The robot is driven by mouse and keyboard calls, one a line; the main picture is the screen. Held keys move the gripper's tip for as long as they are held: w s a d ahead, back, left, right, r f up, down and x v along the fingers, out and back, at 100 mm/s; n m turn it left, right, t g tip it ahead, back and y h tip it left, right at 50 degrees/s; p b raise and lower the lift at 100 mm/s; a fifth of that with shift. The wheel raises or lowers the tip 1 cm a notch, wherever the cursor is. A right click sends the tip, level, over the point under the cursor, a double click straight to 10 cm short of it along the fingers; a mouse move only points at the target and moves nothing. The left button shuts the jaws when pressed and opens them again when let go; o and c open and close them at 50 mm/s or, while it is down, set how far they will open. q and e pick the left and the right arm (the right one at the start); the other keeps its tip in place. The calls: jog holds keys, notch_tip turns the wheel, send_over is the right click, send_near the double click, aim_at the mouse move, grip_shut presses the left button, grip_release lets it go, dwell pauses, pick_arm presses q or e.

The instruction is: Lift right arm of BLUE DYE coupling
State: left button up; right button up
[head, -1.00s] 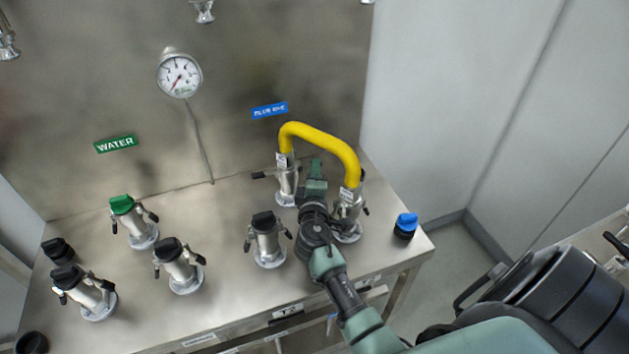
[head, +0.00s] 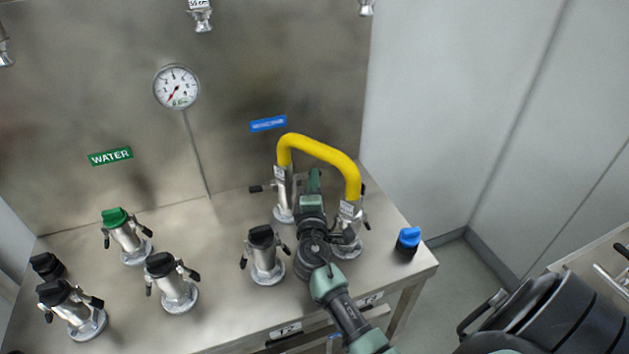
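The BLUE DYE coupling (head: 284,203) is a steel fitting standing upright below the blue label (head: 268,124). One end of the yellow U-shaped hose (head: 320,149) sits on it. Its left arm, a black lever (head: 259,188), sticks out to the left. Its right arm is not clearly visible, close to my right gripper. My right gripper (head: 314,181) is just right of this coupling, under the hose arch, its tip pointing toward the back panel. Whether its fingers are open or shut does not show. My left gripper is not in view.
The hose's other end sits on a front-right coupling (head: 349,240), close beside my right wrist. A black-capped coupling (head: 265,258) stands to the left. More capped couplings (head: 172,283) fill the left side.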

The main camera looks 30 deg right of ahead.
jog(key=o, duration=0.4)
jog(key=shift+r, duration=0.1)
